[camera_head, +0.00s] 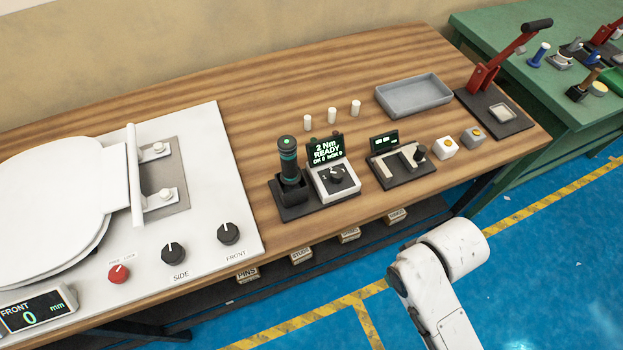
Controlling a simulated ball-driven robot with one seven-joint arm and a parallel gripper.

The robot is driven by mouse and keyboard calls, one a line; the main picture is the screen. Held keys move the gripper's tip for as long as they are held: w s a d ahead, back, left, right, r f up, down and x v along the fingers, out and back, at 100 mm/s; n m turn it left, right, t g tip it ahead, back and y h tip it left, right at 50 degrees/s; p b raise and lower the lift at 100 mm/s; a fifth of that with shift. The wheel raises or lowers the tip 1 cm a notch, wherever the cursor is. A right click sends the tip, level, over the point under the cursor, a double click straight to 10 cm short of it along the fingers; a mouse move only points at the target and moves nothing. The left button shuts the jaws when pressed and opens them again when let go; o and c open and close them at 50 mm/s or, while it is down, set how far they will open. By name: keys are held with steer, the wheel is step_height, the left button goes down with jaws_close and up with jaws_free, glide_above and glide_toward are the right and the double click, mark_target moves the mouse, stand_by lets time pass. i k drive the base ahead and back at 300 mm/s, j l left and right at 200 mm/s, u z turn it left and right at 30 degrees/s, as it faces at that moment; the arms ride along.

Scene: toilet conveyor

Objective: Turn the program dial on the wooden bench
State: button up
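The wooden bench (230,85) runs across the view. A small light box (347,187) stands near its front edge, with a dark screen (325,149) reading "2 Nm READY" in green. A black dial (336,175) with a pale pointer mark sits on top of this box. I take it for the program dial, though no label saying so is readable. Black knobs (173,252) and (228,234) and a red knob (118,273) sit on the white panel at left. My gripper is not in view; only a white link of my arm shows at lower right, apart from the dial.
A black-green tool (288,161) stands upright in a holder just left of the dial box. To its right are a gauge with a small screen (383,140), two button boxes (446,148), a grey tray (413,96) and a red-lever press (492,72). Labelled bins (301,255) sit below.

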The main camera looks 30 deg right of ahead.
mark_target(336, 174)
steer(key=k+j+z, duration=0.1)
steer(key=k+z, duration=0.35)
steer(key=z, duration=0.3)
